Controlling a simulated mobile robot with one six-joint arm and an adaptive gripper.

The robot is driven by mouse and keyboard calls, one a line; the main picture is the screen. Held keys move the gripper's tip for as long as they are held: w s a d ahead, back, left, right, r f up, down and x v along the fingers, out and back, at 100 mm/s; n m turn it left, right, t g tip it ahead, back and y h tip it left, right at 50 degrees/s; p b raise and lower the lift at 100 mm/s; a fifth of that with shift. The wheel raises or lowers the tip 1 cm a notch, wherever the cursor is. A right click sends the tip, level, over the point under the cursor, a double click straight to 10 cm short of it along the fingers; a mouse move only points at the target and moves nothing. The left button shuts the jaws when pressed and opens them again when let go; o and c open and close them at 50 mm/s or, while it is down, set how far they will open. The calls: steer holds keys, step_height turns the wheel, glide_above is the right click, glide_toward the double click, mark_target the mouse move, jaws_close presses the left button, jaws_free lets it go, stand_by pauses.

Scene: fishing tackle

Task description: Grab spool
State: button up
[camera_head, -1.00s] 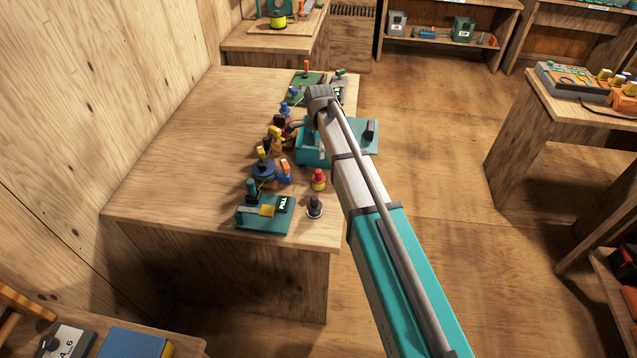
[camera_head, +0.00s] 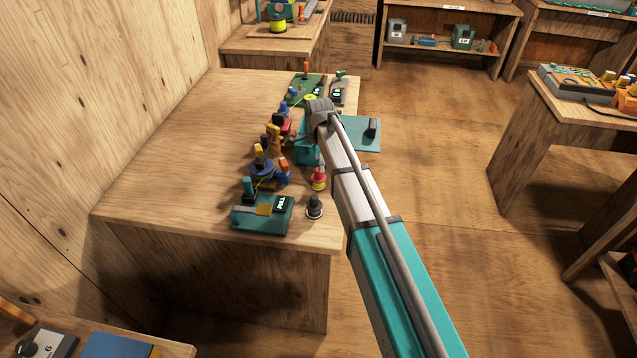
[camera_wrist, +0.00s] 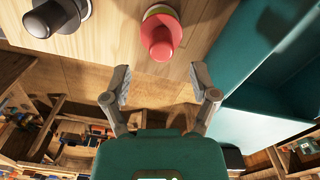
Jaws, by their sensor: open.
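A small red spool-like piece with a yellow band (camera_head: 318,180) stands upright on the wooden workbench (camera_head: 180,150), near its right edge. It also shows at the top middle of the wrist view as a red top over a pale yellow-green band (camera_wrist: 160,35). My gripper (camera_wrist: 163,88) is open and empty, with its two fingers spread below the red piece in that view and apart from it. In the head view my arm reaches over the bench and hides the fingers.
A black knobbed piece (camera_head: 314,207) stands beside the red piece, and a teal open box (camera_wrist: 280,70) is on its other side. A teal device marked PULL (camera_head: 262,214) and several coloured tackle parts crowd the bench. Its left side is clear.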

mark_target(319, 173)
stand_by(0.4)
steer(key=shift+f+b, duration=2.55)
steer(key=shift+f, duration=0.1)
jaws_close()
